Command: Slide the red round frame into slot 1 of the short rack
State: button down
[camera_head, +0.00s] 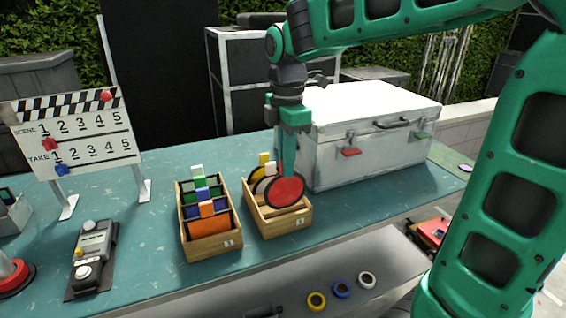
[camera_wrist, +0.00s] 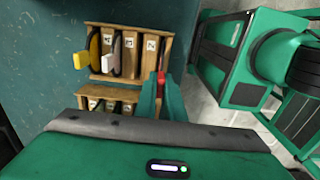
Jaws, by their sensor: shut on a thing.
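The red round frame (camera_head: 285,191) is a red disc with a dark rim, upright over the front part of the short rack. My gripper (camera_head: 288,168) is shut on its top and points down. In the wrist view, the fingers (camera_wrist: 161,98) close around a red tab (camera_wrist: 161,77). The short rack (camera_head: 283,227) is a light wooden box with numbered slots, also in the wrist view (camera_wrist: 130,28). Yellow- and white-tabbed round frames sit toward its back. I cannot tell whether the red disc's lower edge is inside slot 1 or just above it.
A longer wooden rack (camera_head: 213,245) with several coloured frames stands just left. A white case (camera_head: 370,145) stands close behind and right. A clapperboard (camera_head: 75,135) and a grey device (camera_head: 93,255) are farther left. Coloured rings lie on the lower grey shelf (camera_head: 385,262).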

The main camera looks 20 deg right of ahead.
send_over(286, 208)
jog(key=shift+w+f, duration=0.15)
jog(key=shift+f, duration=3.15)
jog(key=c, duration=1.8)
grip_release()
jog(key=shift+o, duration=0.2)
notch_tip(286, 208, up, 11)
jog(key=shift+f, duration=0.15)
